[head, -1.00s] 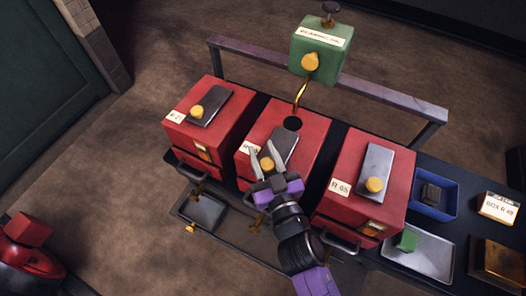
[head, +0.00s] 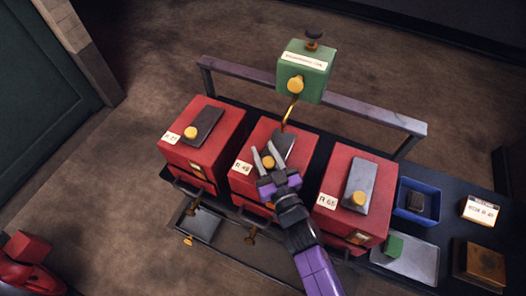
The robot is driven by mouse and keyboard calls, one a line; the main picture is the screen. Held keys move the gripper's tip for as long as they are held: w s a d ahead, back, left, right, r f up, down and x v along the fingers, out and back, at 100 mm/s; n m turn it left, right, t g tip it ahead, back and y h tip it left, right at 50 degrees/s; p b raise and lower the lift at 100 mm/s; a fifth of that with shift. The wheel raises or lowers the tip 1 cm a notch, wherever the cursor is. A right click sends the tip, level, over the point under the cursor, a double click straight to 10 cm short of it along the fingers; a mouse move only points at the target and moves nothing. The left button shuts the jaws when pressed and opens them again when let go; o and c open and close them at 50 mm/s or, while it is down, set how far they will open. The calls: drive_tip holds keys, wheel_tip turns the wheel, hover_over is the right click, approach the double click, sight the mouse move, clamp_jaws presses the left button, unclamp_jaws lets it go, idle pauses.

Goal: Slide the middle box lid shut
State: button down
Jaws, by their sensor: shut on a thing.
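The middle red box (head: 302,164) stands between two similar red boxes. Its dark grey lid (head: 284,145) lies on top, partly behind my gripper, and no hole shows in the box top. The lid's yellow knob (head: 268,162) sits between my gripper's fingers. My gripper (head: 265,152) is shut on this knob, reaching in from the front. A green oiler (head: 305,70) with a brass spout hangs behind the box, the spout's tip close to the lid's far end.
The left box (head: 222,150) and right box (head: 340,190) have their own grey lids with yellow knobs. A grey rail (head: 350,107) runs behind. A blue bin (head: 418,200), a tray (head: 410,262) and a sign (head: 481,211) lie to the right.

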sight(272, 167)
drive_tip(key=shift+w+d+r, duration=0.1)
drive_tip(key=shift+w+d, duration=0.05)
drive_tip(key=shift+w, duration=0.05)
drive_tip(key=c, duration=1)
unclamp_jaws()
drive_tip(key=shift+w, duration=0.1)
drive_tip(key=shift+c, duration=0.2)
drive_tip(key=v, duration=0.8)
drive_tip(key=shift+b, duration=0.4)
